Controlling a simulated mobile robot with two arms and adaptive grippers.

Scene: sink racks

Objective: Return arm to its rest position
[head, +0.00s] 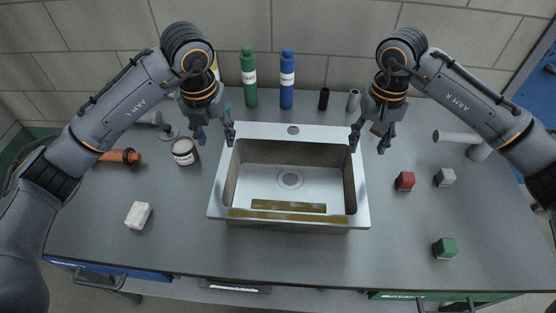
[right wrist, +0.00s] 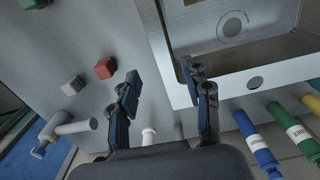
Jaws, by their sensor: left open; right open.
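My left gripper (head: 215,136) hangs pointing down by the upper left corner of the sink (head: 216,190), open and empty. My right gripper (head: 371,138) hangs pointing down by the sink's upper right corner, open and empty. In the right wrist view the right gripper's fingers (right wrist: 165,92) stand apart with nothing between them. The sink's rim also shows there (right wrist: 165,50). Both arms are bent and raised over the bench, one on each side.
A green bottle (head: 249,80) and a blue bottle (head: 287,82) stand along the wall. A can (head: 184,152), an orange tool (head: 122,156) and a white block (head: 138,215) are at left. Red (head: 405,181), grey (head: 445,178) and green (head: 445,248) cubes are at right. The front bench is mostly clear.

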